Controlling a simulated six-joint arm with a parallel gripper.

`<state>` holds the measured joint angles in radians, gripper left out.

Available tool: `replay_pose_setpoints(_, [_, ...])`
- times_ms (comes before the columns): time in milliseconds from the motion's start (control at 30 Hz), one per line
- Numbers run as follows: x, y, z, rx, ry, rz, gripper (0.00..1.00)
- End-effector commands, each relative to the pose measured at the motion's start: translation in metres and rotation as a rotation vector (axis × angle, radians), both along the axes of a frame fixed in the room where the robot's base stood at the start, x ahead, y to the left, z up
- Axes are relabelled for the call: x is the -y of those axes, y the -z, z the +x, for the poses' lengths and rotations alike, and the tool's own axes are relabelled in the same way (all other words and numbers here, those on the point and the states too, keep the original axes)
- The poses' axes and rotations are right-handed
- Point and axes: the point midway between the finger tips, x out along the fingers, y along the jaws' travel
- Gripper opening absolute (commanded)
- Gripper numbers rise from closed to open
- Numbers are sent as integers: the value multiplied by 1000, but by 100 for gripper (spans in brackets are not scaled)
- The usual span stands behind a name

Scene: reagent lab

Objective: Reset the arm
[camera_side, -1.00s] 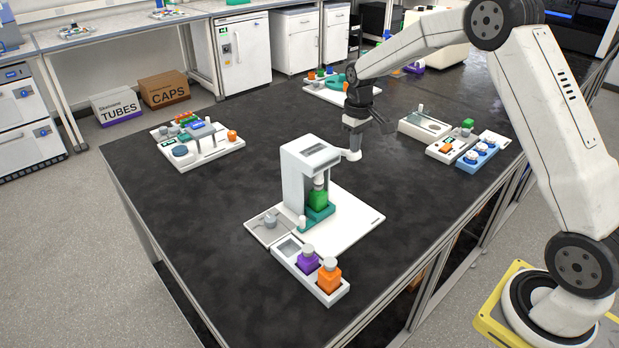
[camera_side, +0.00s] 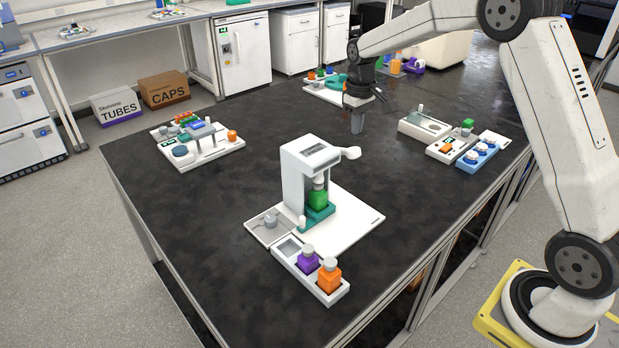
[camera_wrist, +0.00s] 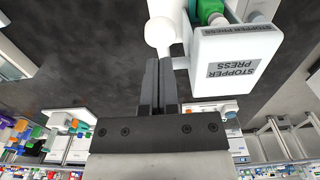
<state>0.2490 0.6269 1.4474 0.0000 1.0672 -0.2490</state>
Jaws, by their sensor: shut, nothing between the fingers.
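My gripper (camera_side: 357,122) hangs fingers down above the black table, behind and to the right of the white stopper press (camera_side: 308,160) in the side view. It is shut and empty. In the wrist view the closed fingers (camera_wrist: 158,68) point toward the press's white lever knob (camera_wrist: 160,33); whether they touch it is unclear there, but the side view shows a gap. The press (camera_wrist: 235,65) carries a "STOPPER PRESS" label. A green bottle (camera_side: 318,198) stands upright in the press's teal holder (camera_side: 319,212).
A tray (camera_side: 318,287) with purple (camera_side: 307,260) and orange (camera_side: 329,276) bottles stands in front of the press. Other stations stand left (camera_side: 198,148), right (camera_side: 425,127) and behind (camera_side: 325,90). Black tabletop (camera_side: 265,120) is clear between them.

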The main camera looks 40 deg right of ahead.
Motion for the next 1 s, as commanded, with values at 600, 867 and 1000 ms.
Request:
replay_pose_setpoints(600, [-17,1,-15,21,-2,-5,0])
replay_pose_setpoints(867, [-51,8,-54,69,-3,-12,0])
replay_pose_setpoints(1000, [-70,14,-81,98,-3,-14,0])
